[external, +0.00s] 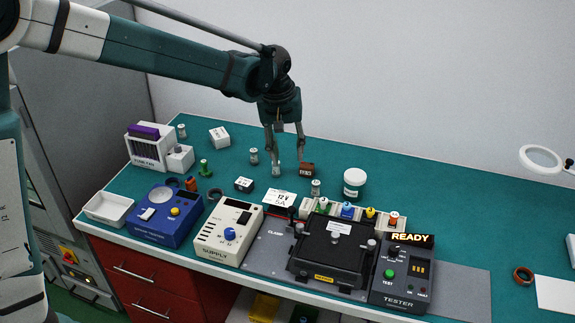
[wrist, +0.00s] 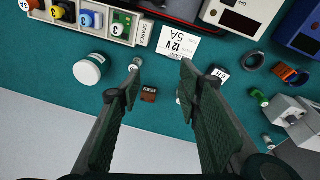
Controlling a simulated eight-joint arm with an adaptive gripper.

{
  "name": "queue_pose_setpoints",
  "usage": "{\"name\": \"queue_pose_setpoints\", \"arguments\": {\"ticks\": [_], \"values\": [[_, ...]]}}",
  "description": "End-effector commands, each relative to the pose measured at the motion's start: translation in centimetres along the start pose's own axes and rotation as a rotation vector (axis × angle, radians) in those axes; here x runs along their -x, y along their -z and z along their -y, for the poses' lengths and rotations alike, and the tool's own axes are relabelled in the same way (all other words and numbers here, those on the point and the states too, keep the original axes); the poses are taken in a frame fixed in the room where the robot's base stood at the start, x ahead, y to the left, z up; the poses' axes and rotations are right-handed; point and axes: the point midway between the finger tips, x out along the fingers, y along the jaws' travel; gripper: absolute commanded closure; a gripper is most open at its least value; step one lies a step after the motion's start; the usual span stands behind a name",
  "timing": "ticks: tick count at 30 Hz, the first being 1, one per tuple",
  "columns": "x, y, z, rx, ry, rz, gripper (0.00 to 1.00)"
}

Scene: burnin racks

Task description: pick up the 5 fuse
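Several small pale cylinders that look like fuses stand on the teal bench; their markings are too small to read, so I cannot tell which is the 5 fuse. In the external view one fuse (external: 276,170) is just below my gripper's left finger, another (external: 254,156) is left of it, one (external: 316,188) is to the right, and one (external: 182,131) is near the rack. My gripper (external: 286,155) is open, pointing down, with nothing visibly held.
A brown block (external: 306,169) and a white jar (external: 355,182) stand close to my gripper. A 12 V 5A card (external: 280,197), a dark block (external: 244,184), the supply (external: 228,233) and the clamp fixture (external: 334,255) lie in front.

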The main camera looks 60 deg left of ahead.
Motion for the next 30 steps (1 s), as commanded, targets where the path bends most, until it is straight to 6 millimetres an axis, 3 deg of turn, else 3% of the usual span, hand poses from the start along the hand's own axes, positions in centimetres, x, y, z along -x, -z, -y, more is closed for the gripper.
{"name": "queue_pose_setpoints", "arguments": {"ticks": [18,30], "values": [[-8.0,10.4,3.1,0.252,0.079,0.073,0.65],[-12.8,14.6,5.7,0.377,0.121,0.109,0.65]]}}
